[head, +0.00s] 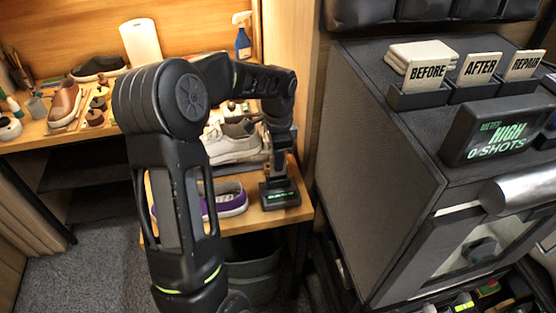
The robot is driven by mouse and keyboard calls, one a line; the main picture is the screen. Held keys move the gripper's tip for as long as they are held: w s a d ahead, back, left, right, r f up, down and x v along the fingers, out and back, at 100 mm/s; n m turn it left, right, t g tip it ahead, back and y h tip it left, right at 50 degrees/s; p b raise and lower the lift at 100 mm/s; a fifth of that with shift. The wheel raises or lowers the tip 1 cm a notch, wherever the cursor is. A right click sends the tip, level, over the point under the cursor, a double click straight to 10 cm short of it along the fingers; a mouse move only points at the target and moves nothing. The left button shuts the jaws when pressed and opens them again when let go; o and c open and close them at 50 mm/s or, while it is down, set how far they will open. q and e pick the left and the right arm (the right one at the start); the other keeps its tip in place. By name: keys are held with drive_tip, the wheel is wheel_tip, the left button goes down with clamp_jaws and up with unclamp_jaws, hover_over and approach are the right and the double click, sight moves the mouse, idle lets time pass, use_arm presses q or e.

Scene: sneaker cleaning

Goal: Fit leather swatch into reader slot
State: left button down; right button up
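A small black device with a lit green display (281,196), which looks like the reader, sits on the front right corner of the wooden bench. My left gripper (280,168) points down just above and behind it, close to its top. Whether it touches the device is unclear. The fingertips are too small and dark to show whether they are open or shut. I cannot make out a leather swatch or the reader's slot; the gripper may hide them. My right gripper is not in view.
A white sneaker (234,141) and a purple shoe (226,199) are left of the reader. A brown shoe (64,104) and a blue spray bottle (243,42) stand farther back. A dark cabinet (375,150) with labelled card holders and a "0 SHOTS" display (497,138) rises at right.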

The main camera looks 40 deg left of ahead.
sight(278, 175)
use_arm(q)
drive_tip(key=shift+f+b, duration=1.25)
drive_tip(key=shift+f, duration=0.65)
idle(0.4)
drive_tip(key=c, duration=1.5)
unclamp_jaws()
drive_tip(key=shift+c, duration=0.2)
drive_tip(key=shift+r, duration=0.1)
wheel_tip(278, 175, up, 8)
drive_tip(key=shift+f, duration=0.1)
drive_tip(key=shift+f, duration=0.1)
